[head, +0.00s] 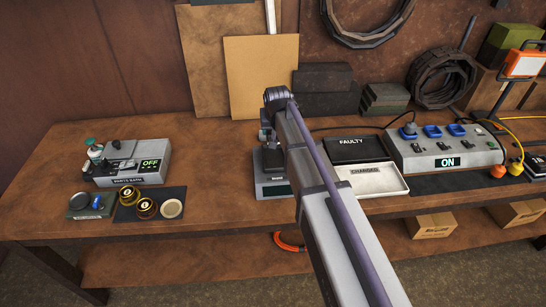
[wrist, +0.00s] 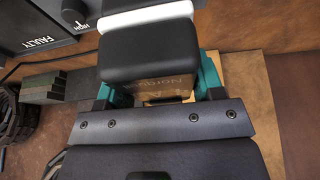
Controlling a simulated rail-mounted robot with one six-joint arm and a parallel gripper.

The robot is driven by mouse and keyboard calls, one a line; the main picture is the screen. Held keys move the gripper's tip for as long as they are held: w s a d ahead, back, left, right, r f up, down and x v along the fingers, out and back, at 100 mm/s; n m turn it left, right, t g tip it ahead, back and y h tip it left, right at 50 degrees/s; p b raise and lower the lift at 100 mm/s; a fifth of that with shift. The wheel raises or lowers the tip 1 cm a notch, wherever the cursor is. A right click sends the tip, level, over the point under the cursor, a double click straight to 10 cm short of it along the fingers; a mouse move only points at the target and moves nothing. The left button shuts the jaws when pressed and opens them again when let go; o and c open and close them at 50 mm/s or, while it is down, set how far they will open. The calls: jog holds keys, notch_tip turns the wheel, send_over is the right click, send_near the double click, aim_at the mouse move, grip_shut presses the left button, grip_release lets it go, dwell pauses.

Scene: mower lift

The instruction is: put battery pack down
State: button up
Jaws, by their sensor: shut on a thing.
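The battery pack is a dark block (wrist: 150,55) with rounded corners. In the wrist view it sits between the teal fingers of my gripper (wrist: 155,82), which is shut on it. In the head view my gripper (head: 268,133) is over the middle of the bench, and the dark pack (head: 272,159) shows just below it, partly hidden by my arm. Under the pack is a grey-green device (head: 262,191) with a small dark display. I cannot tell whether the pack touches it.
Right of my arm are a black FAULTY tray (head: 362,149) and a pale CHARGED tray (head: 376,180). Beyond stands a grey socket unit (head: 440,150) reading ON. Left are a grey unit (head: 125,165) reading OFF and a dark mat (head: 172,193) with small round items. Bare bench (head: 220,165) lies between.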

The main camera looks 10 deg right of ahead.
jog(key=shift+f+b, duration=4.4)
jog(key=shift+f, duration=0.65)
jog(key=o, duration=1.3)
jog(key=shift+r, duration=0.1)
jog(key=shift+r+p, duration=0.3)
jog(key=shift+p, duration=0.15)
jog(key=p+v, duration=1.1)
jog(key=v, duration=0.1)
jog(key=shift+r, duration=0.2)
jog(key=shift+s+d+f+n+g+b, duration=0.2)
jog(key=shift+s+f+g, duration=0.45)
jog(key=shift+s, duration=3.1)
jog(key=shift+s+a+f+n+g+b, duration=0.1)
jog(key=shift+s+f+n+g+b, duration=0.5)
jog(key=shift+s, duration=3.2)
jog(key=shift+s+d+f+m+g+p, duration=0.2)
jog(key=shift+s+g, duration=0.75)
jog(key=shift+s, duration=2.8)
